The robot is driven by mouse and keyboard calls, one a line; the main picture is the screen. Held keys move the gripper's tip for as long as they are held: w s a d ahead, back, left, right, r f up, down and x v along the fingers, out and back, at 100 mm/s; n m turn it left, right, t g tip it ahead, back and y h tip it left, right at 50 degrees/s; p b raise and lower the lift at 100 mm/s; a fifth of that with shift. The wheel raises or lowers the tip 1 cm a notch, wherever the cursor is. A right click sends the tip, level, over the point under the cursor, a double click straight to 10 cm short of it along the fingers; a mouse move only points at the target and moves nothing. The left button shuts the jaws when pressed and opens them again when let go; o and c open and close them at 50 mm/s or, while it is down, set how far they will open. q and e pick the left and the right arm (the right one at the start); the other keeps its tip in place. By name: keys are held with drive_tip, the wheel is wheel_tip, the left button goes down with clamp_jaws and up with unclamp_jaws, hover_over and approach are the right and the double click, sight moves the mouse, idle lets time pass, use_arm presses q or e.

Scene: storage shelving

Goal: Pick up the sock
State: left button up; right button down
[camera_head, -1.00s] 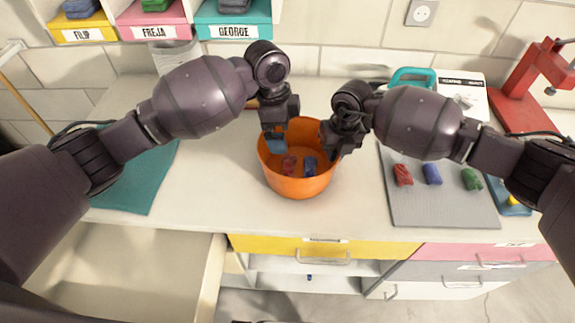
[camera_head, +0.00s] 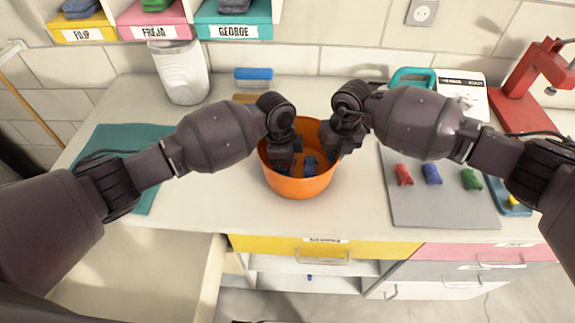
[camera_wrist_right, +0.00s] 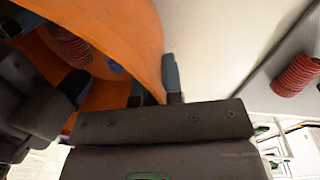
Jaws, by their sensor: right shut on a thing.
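An orange bin (camera_head: 301,188) stands on the worktop in front of me. A blue rolled sock (camera_head: 309,166) lies inside it. A red ribbed sock (camera_wrist_right: 70,44) is also in the bin in the right wrist view; in the head view my left gripper hides it. My left gripper (camera_head: 285,166) is down inside the bin, above the red sock's place; its fingertips are hidden. My right gripper (camera_head: 337,148) is at the bin's right rim. In the right wrist view its fingers (camera_wrist_right: 154,88) straddle the orange wall and are shut on it.
A grey mat (camera_head: 440,208) at the right carries red (camera_head: 403,174), blue (camera_head: 432,174) and green (camera_head: 471,180) rolled socks. A red press (camera_head: 520,95) is at the far right. A drawer (camera_head: 150,262) is open below left.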

use_arm(q)
drive_tip(key=shift+f, duration=0.25)
drive_tip(key=c, duration=0.9)
use_arm(e)
drive_tip(key=shift+r, duration=0.2)
use_arm(q)
drive_tip(key=shift+r+p, duration=1.95)
drive_tip(key=shift+r, duration=4.7)
use_arm(e)
drive_tip(key=shift+r, duration=1.45)
